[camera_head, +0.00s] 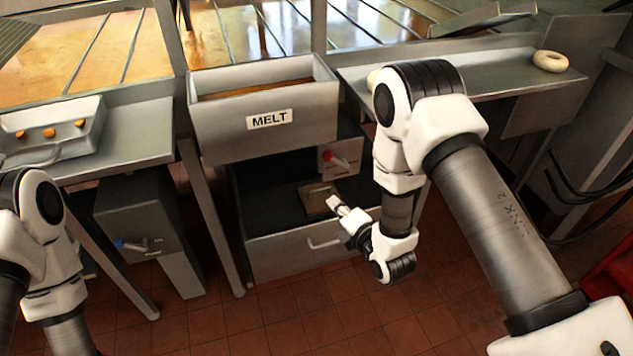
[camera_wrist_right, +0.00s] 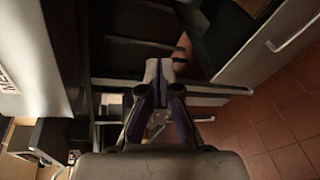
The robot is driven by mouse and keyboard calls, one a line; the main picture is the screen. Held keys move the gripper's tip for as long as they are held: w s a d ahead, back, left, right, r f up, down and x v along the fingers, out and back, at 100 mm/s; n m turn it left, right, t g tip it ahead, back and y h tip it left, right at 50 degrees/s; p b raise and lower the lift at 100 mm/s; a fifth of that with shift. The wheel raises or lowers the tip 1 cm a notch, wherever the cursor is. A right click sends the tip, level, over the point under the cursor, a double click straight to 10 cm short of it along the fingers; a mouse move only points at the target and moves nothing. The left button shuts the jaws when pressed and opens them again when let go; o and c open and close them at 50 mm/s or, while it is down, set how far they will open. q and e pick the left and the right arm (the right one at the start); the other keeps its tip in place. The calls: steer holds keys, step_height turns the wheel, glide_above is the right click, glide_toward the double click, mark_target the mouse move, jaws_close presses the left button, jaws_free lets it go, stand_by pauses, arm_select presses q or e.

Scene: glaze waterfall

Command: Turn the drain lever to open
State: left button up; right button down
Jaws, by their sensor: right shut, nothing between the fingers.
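Two levers show in the head view, and I cannot tell from the pictures which one is the drain lever. A red-tipped lever (camera_head: 337,158) sits on a grey box under the MELT bin (camera_head: 230,123). A blue-marked lever (camera_head: 130,246) sits on the dark cabinet at the left. My right gripper (camera_head: 334,202) is shut and empty, in front of the MELT stand and below the red-tipped lever, apart from it. In the right wrist view the fingertips (camera_wrist_right: 159,68) are together, with nothing between them. My left gripper is out of view; only part of its arm shows.
A drawer with a handle (camera_head: 324,243) is low under the stand, close to my right gripper. A small brown block (camera_head: 318,198) lies on the dark shelf. The tiled floor in front is clear.

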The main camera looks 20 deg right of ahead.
mark_target(335, 159)
arm_select(q)
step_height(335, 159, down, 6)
steer(key=b, duration=0.3)
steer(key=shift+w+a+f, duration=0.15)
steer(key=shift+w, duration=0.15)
arm_select(e)
steer(key=shift+n+t+y, duration=0.3)
steer(key=shift+t, duration=0.5)
steer(key=x, duration=0.4)
steer(key=shift+w+a+r, duration=0.15)
steer(key=shift+a+r, duration=0.1)
steer(key=shift+r, duration=0.15)
steer(key=shift+w, duration=0.1)
steer(key=w+d, duration=0.1)
steer(key=w, duration=0.8)
steer(key=shift+d+r, duration=0.3)
steer(key=shift+r, duration=0.05)
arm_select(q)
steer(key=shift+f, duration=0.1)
